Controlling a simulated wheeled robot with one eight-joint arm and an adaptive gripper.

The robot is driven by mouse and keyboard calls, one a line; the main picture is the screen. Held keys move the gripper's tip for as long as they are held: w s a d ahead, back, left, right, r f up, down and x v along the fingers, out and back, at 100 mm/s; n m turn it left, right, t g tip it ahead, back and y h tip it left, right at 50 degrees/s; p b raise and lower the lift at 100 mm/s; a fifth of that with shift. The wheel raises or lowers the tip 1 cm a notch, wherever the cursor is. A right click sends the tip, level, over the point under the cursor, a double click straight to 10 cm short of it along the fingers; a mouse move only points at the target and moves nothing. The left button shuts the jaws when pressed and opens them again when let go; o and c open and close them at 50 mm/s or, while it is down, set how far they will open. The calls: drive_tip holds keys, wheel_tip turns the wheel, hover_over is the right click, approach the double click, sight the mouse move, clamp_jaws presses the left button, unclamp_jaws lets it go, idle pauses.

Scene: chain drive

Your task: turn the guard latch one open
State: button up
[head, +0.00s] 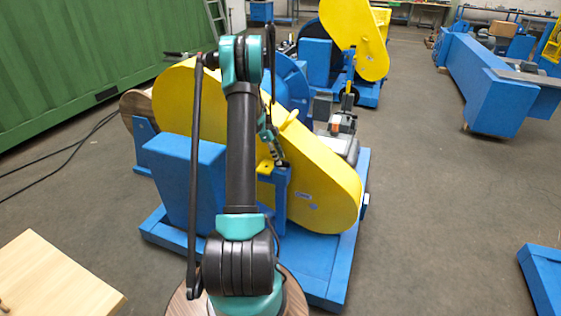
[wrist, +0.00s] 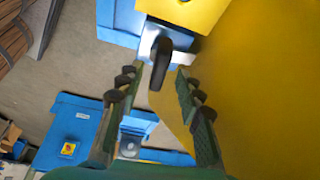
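The yellow chain guard (head: 325,185) stands on the blue machine frame. It fills the right side of the wrist view (wrist: 270,90). A dark rounded latch lever (wrist: 160,62) sits on a bright metal and blue mount (wrist: 182,38) at the top of the wrist view. My gripper (wrist: 160,75) is open, with one finger on each side of the lever's line. The lever appears between the fingertips; whether they touch it cannot be told. In the head view my gripper (head: 272,145) is beside the guard above a blue post (head: 282,185), and the latch is too small to make out.
A blue box (head: 185,175) stands left of my arm on the blue base frame (head: 325,265). A wooden table (head: 50,280) is at the front left. More blue machines (head: 490,85) stand behind.

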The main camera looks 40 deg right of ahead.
drive_tip(key=v, duration=0.9)
drive_tip(key=shift+r, duration=0.2)
